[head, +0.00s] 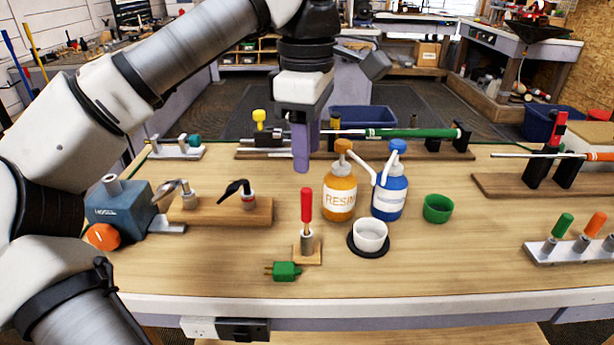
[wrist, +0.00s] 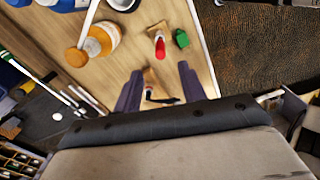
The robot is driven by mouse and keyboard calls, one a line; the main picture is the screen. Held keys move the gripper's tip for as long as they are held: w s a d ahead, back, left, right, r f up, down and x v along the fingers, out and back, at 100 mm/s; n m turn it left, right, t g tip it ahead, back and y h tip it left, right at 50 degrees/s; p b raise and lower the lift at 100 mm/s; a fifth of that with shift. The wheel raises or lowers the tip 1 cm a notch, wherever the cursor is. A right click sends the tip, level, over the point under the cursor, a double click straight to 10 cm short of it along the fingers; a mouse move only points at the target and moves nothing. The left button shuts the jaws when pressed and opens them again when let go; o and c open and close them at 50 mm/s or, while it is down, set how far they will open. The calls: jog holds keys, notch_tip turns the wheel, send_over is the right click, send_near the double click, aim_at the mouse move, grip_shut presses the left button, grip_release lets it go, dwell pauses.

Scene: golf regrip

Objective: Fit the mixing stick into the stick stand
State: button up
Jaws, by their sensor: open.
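The mixing stick, with a red handle (head: 306,204), stands upright in the grey metal tube of the stick stand (head: 307,243), a small wooden block near the front middle of the table. Its lower end is hidden inside the tube. The red handle also shows in the wrist view (wrist: 159,46). My gripper (head: 302,165) is above the table, higher than the red handle and apart from it. In the wrist view its two purple fingers (wrist: 160,84) are spread, with nothing held between them.
The resin bottle (head: 339,196), blue bottle (head: 390,193) and white cup (head: 370,234) stand right of the stand. A green plug-like piece (head: 286,271) lies in front. A wooden board with a black lever (head: 222,212) is at left. The front edge is mostly clear.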

jog(key=shift+r, duration=1.5)
